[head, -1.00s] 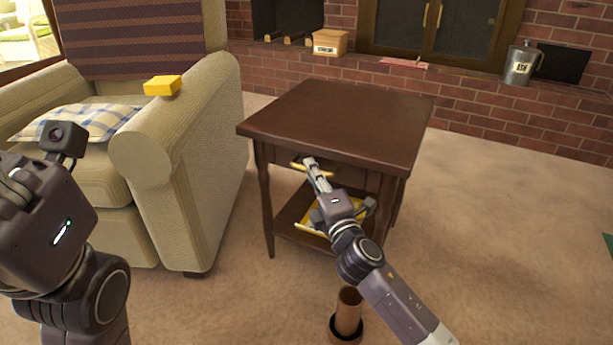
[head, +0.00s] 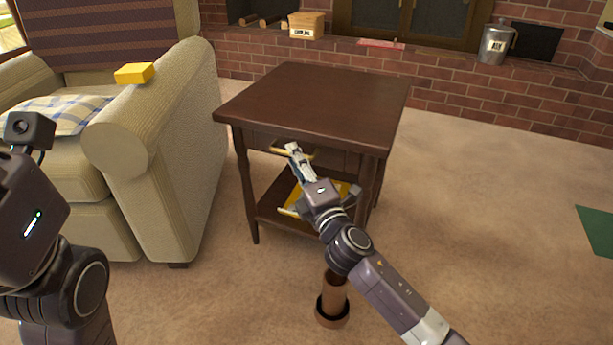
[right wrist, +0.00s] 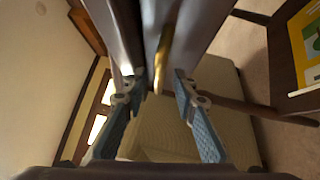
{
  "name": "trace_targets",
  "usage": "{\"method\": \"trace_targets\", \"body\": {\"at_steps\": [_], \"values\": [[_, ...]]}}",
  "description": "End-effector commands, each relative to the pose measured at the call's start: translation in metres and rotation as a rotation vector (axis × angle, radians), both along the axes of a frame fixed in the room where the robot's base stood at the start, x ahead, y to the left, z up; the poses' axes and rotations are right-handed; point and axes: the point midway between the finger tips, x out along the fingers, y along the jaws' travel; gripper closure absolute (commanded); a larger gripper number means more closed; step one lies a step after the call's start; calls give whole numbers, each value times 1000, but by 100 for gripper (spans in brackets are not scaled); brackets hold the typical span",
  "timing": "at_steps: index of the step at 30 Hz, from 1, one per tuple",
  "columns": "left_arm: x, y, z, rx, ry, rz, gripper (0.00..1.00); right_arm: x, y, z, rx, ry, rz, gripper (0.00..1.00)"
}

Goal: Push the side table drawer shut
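The dark brown side table (head: 315,100) stands in the middle of the head view. Its drawer front (head: 327,158) sits under the tabletop and looks flush or nearly so; I cannot tell if a gap is left. The brass drawer handle (head: 280,150) is partly hidden by my right gripper (head: 292,150), which is at the drawer front. In the right wrist view, the fingers (right wrist: 157,85) are apart, with the brass handle (right wrist: 166,50) showing between them. My left gripper is out of the head view; only its arm shows at the left edge.
A yellow item (head: 345,190) lies on the lower shelf. A brown cylinder (head: 333,300) stands on the floor in front.

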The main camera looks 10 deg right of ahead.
Motion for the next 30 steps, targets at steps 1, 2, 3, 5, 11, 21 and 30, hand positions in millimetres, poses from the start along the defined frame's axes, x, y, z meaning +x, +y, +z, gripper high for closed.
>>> {"method": "trace_targets", "body": {"at_steps": [1, 2, 3, 5, 11, 21, 30], "values": [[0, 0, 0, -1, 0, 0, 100, -11, -2, -3, -1, 2, 1, 74], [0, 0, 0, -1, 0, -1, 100, -17, -3, -4, 0, 3, 0, 74], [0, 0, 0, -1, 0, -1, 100, -26, -5, -6, 0, 4, 0, 74], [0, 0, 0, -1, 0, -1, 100, -38, -7, -7, 0, 4, 0, 74], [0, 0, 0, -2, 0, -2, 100, -73, -12, -12, 1, 4, -1, 74], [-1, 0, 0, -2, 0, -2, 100, -94, -16, -13, -1, 1, -1, 74], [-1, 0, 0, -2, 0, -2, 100, -94, -16, -13, -1, 1, -1, 74]]}}
